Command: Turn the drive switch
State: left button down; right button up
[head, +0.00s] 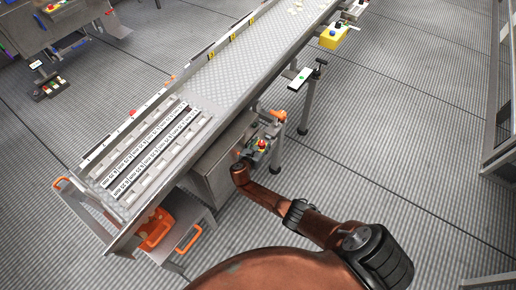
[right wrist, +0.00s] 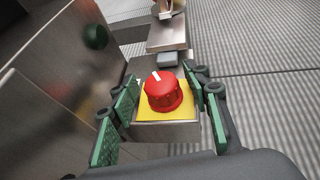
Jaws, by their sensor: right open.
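The drive switch is a red round knob (right wrist: 164,93) on a yellow plate (right wrist: 148,116), on top of a small metal box, in the middle of the right wrist view. A white mark on the knob points up and slightly left. My right gripper (right wrist: 160,88) is open, with its green-padded fingers on both sides of the knob. A gap shows between the fingers and the knob, so I cannot see contact. In the head view the red knob (head: 262,144) is small, at the conveyor's side beyond my right arm's bend. My left gripper is not in view.
The conveyor (head: 222,85) runs diagonally, with labelled trays at its near end. A metal cabinet wall (right wrist: 60,85) stands close on the left in the right wrist view. An orange bin (head: 156,229) hangs under the near end.

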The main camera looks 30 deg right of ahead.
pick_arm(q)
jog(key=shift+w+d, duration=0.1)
pick_arm(e)
jog(key=v, duration=1.1)
jog(key=shift+a, duration=0.2)
jog(key=shift+s, duration=0.1)
jog(key=s+d+f+m+g+y+p, duration=0.2)
jog(key=s+f+m+g+y+p, duration=0.45)
jog(key=s+f, duration=1.95)
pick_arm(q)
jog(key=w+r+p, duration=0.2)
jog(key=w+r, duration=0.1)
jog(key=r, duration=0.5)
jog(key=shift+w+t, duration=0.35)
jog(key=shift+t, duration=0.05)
pick_arm(e)
jog(key=s+a+f+m+y, duration=0.1)
jog(key=s+f+m, duration=0.2)
jog(key=s, duration=1)
jog(key=s+a+f+m+y, duration=0.1)
jog(key=s+f+m+y, duration=0.1)
jog(key=s+m, duration=0.6)
jog(key=s+a+f+m+y, duration=0.1)
jog(key=s+f+m, duration=0.3)
jog(key=s, duration=1.4)
jog(key=shift+f+m+g, duration=0.35)
jog(key=shift+f+m, duration=0.05)
jog(key=shift+m, duration=0.55)
